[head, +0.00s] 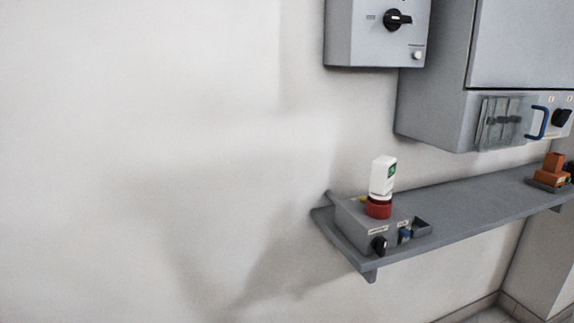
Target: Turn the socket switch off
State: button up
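A small grey box (352,222) sits on the left end of the wall shelf. A black rotary knob (379,246) is on its front face, with a label above it. A red collar (378,208) on top of the box holds an upright white piece (382,178) with a green label. A larger black rotary switch (397,20) is on the grey wall box at the top. I cannot tell which knob is the socket switch. My gripper is not in view.
The grey shelf (480,212) runs to the right, mostly clear in the middle. An orange device (552,168) stands at its right. A grey cabinet (440,115) with a blue handle (538,122) hangs above. The wall at left is bare.

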aim_at(379, 243)
jog(key=i+l, duration=0.15)
jog(key=l, duration=0.2)
jog(key=i+l+u, duration=0.1)
jog(key=l, duration=0.25)
jog(key=i+l, duration=0.15)
jog(key=l, duration=0.2)
jog(key=i+l, duration=0.1)
jog(key=l, duration=0.25)
jog(key=u, duration=0.05)
